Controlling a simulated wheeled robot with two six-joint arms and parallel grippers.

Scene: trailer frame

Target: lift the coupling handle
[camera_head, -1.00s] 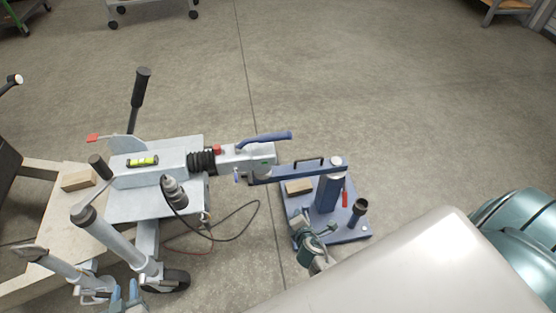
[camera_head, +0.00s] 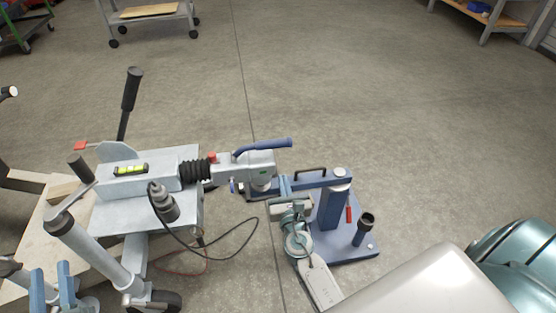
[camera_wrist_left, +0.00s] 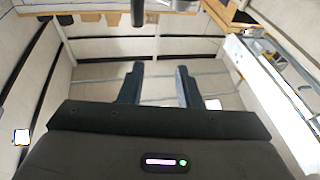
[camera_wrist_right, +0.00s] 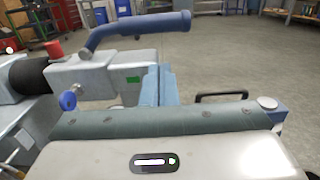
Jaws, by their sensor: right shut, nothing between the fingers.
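The blue coupling handle (camera_head: 264,148) lies on top of the grey coupling head (camera_head: 258,168), its free end pointing right. It also spans the top of the right wrist view (camera_wrist_right: 140,28). My right gripper (camera_head: 285,185) is beside the coupling's right end, below and right of the handle in the head view. Its fingers are closed together and empty (camera_wrist_right: 163,84), with a visible gap to the handle. My left gripper (camera_head: 52,286) is at the bottom left, far from the handle. Its two fingers are apart with nothing between them (camera_wrist_left: 161,85).
A blue stand (camera_head: 335,205) with a post, black-handled arm and red lever is just right of my right gripper. A red knob (camera_wrist_right: 54,50) and black bellows (camera_head: 195,172) are left of the handle. A cable loops below the drawbar.

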